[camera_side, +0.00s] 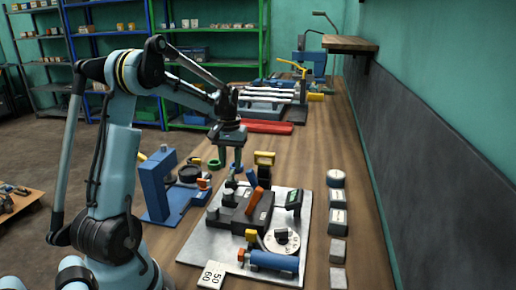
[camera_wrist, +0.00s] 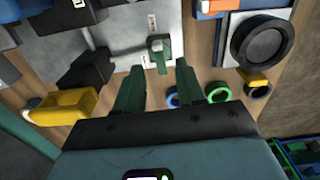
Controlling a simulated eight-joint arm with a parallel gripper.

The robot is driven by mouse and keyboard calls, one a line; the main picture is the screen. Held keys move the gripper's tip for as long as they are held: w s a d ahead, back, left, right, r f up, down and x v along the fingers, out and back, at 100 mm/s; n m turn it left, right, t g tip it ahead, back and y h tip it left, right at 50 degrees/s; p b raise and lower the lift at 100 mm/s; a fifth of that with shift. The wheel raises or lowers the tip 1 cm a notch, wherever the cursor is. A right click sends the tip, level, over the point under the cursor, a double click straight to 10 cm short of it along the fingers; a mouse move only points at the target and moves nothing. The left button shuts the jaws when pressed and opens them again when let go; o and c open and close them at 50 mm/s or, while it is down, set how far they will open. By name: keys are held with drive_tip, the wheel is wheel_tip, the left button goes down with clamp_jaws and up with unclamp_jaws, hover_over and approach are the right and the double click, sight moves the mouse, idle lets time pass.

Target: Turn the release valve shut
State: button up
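The likely release valve (camera_wrist: 158,48) is a small part with a pale square head and a green stem, at the edge of a light grey plate in the wrist view. In the side view, a small dark green knob (camera_side: 231,184) at the plate's back edge seems to be the same part. My gripper (camera_wrist: 160,67) has two green fingers, spread apart with the valve's stem showing between and just beyond their tips. In the side view my gripper (camera_side: 231,167) points down above the knob. I cannot tell whether either finger touches the valve.
The grey plate (camera_side: 200,248) carries a black block (camera_side: 238,210) with an orange lever (camera_side: 257,201), a round dial (camera_side: 283,241) and a blue cylinder (camera_side: 273,261). A blue stand (camera_side: 157,186) is at left. Grey weights (camera_side: 336,198) line the right. Coloured rings (camera_wrist: 218,92) lie near my fingers.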

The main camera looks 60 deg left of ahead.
sight(233, 173)
wheel_tip(233, 173, up, 9)
idle(0.3)
drive_tip(key=s+d+f+m+t, duration=0.1)
drive_tip(key=d+m+t, duration=0.1)
drive_tip(key=d, duration=0.7)
drive_tip(key=s+d+f+m+t, duration=0.1)
drive_tip(key=d+m, duration=0.3)
drive_tip(key=d, duration=0.5)
drive_tip(key=s+d+f+m+t, duration=0.1)
drive_tip(key=s+d+m+t, duration=0.2)
drive_tip(key=d, duration=0.6)
drive_tip(key=shift+s+d+m+t, duration=0.2)
drive_tip(key=shift+d+m+t, duration=0.1)
drive_tip(key=shift+t, duration=0.3)
drive_tip(key=shift+o, duration=0.2)
drive_tip(key=shift+f, duration=0.1)
